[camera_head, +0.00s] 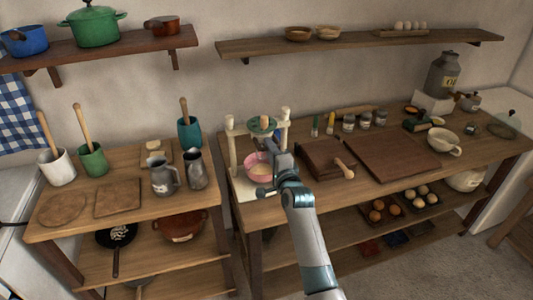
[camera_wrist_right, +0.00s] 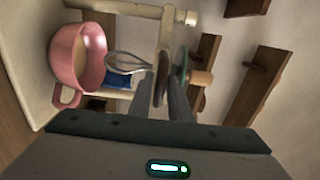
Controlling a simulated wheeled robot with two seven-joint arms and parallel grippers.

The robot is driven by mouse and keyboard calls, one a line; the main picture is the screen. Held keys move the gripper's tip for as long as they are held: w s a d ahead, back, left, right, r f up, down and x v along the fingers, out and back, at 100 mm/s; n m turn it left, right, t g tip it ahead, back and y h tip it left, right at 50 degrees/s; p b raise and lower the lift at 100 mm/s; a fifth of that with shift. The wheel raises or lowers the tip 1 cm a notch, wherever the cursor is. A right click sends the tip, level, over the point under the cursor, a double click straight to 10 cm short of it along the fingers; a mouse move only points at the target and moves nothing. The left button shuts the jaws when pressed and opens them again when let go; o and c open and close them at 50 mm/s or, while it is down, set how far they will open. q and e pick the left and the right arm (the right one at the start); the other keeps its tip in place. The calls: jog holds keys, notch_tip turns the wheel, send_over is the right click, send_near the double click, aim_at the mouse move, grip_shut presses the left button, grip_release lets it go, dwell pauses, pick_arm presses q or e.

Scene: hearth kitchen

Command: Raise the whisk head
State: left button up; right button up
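A cream whisk stand (camera_head: 233,146) with two posts stands on the middle table. Between the posts is a green disc with a wooden knob (camera_head: 264,122); the knob also shows in the right wrist view (camera_wrist_right: 201,78). The wire whisk (camera_wrist_right: 124,63) points into or just over a pink bowl (camera_wrist_right: 66,62), also seen in the head view (camera_head: 258,172). My right gripper (camera_head: 268,150) is at the whisk head. In its wrist view, a brown disc (camera_wrist_right: 161,78) lies between my fingers with little or no gap; whether they grip it is unclear. My left gripper is out of view.
A wooden board (camera_head: 392,158) and a box with a wooden handle (camera_head: 325,160) lie right of the stand. Several small jars (camera_head: 348,124) stand behind. Metal jugs (camera_head: 164,176) stand on the left table. A shelf (camera_head: 355,43) hangs above.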

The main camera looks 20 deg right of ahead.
jog(key=shift+o, duration=1.3)
jog(key=shift+f, duration=0.1)
jog(key=s+p, duration=0.4)
jog(key=s, duration=0.3)
jog(key=shift+d, duration=0.15)
